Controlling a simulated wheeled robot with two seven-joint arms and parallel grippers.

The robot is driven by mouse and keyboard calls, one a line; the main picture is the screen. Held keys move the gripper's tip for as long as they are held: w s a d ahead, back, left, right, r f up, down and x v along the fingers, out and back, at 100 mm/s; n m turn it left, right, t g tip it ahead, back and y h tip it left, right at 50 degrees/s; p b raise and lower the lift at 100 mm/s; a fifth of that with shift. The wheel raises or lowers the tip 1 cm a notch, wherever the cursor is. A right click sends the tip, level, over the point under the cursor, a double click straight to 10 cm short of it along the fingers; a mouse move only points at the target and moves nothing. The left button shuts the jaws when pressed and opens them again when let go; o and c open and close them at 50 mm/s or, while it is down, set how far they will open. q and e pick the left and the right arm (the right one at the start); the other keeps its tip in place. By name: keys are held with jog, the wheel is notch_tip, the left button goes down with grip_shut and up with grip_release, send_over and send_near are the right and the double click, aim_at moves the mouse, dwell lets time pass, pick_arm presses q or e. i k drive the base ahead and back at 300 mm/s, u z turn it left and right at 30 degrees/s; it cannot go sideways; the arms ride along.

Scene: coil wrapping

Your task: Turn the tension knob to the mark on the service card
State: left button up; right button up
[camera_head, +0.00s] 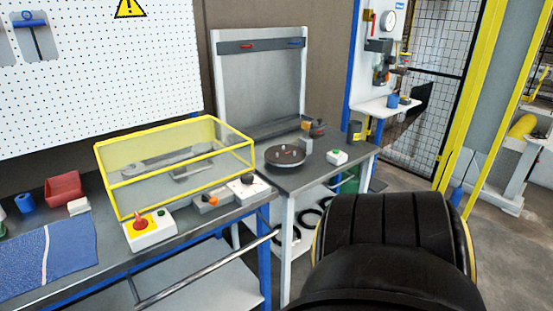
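A small white box with a dark round knob (247,179) on top sits at the right end of the workbench, by the corner of a yellow-framed clear guard (175,165). Beside it on the left is a grey unit with an orange part (213,200). I cannot tell for sure which of these is the tension knob. Any mark or scale is too small to read. No service card can be made out. Neither of my grippers is in view.
A control box with a red button (140,223) stands at the bench's front edge. A dark turntable (285,156) and a white box with a green button (337,157) are on the right bench. A red bin (64,187) and blue cloth (70,258) lie left.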

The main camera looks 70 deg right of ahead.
aim_at(247, 179)
jog(key=z, duration=1.65)
